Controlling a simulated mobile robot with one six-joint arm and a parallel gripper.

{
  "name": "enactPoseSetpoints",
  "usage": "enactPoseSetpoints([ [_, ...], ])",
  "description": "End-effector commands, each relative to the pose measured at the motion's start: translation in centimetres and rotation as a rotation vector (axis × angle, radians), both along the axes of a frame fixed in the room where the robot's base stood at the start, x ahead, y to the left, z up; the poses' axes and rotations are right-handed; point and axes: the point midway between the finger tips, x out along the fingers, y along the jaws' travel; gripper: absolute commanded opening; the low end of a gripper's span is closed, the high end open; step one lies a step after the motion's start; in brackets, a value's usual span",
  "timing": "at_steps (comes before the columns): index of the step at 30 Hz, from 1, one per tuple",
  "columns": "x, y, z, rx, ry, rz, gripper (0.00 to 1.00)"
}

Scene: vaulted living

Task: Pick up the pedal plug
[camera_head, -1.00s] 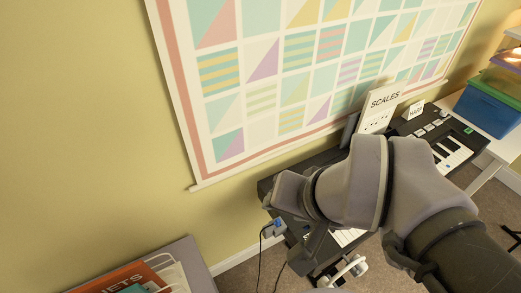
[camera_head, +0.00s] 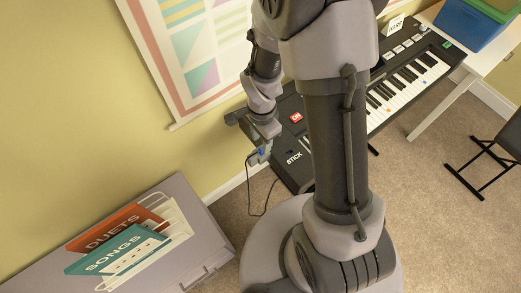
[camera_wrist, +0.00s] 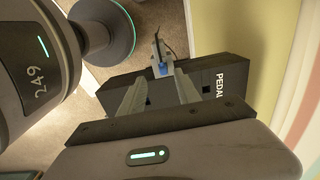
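The pedal plug (camera_head: 261,151) is a small grey and blue piece with a thin dark cable, at the left end of the black keyboard (camera_head: 405,88). In the wrist view the plug (camera_wrist: 163,70) shows at the keyboard's end face, near the word PEDAL, with its cable running away upward. My gripper (camera_wrist: 160,78) is open and points at this end face. In the wrist view the plug appears between the two fingertips, with gaps on both sides; I cannot tell how much depth separates them. In the head view my wrist is close above the plug, and the fingertips are hard to make out.
A grey case (camera_head: 195,205) with red and teal songbooks stands at the lower left. The wall with a patterned hanging (camera_head: 190,45) is close behind the keyboard. A white table (camera_head: 470,40) with bins and a dark stool (camera_head: 490,155) are at the right. Carpet lies between.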

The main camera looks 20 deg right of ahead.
Motion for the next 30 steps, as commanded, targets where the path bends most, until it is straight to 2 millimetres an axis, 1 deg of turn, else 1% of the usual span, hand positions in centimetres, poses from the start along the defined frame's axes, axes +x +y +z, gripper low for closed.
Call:
enactPoseSetpoints([
  [5,0.2,-0.2,-1.7,0.000,0.001,0.000,0.39],
  [9,0.8,-0.7,-4.6,0.000,0.002,0.000,0.39],
  [11,0.7,-0.7,-5.6,-0.001,0.002,0.000,0.39],
  [12,0.8,-0.7,-5.9,-0.002,0.002,-0.001,0.39],
  [17,0.8,-0.7,-5.7,-0.001,0.000,0.000,0.39],
  [23,0.8,-0.7,-5.6,-0.001,0.000,0.000,0.02],
  [24,0.8,-0.7,-5.6,-0.001,0.000,0.000,0.00],
  [30,0.8,-0.7,-5.6,-0.001,0.000,0.000,0.00],
])
